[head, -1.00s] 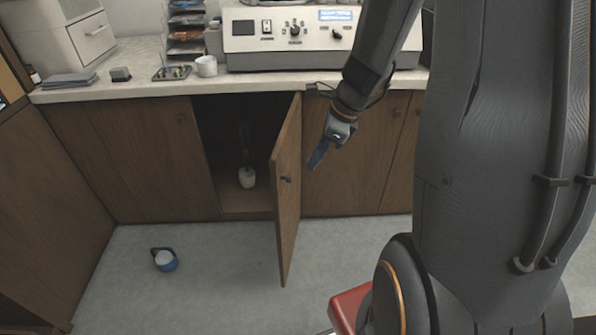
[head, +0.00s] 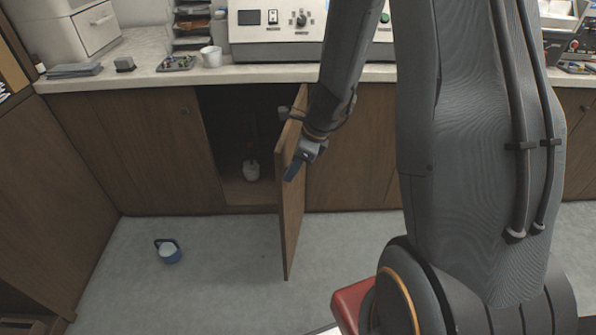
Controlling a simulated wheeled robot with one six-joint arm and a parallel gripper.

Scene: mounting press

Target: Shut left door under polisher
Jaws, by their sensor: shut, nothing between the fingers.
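The open wooden door (head: 291,215) stands swung out from the cabinet, nearly edge-on in the head view, hinged at the right side of its opening. The dark cabinet opening (head: 222,125) shows to its left. My gripper (head: 291,172) is shut and empty, pointing down and left. The polisher (head: 277,38), a pale machine with knobs, stands on the counter above.
A blue and white round object (head: 168,251) lies on the floor at the left. A red thing (head: 351,303) is low by my base.

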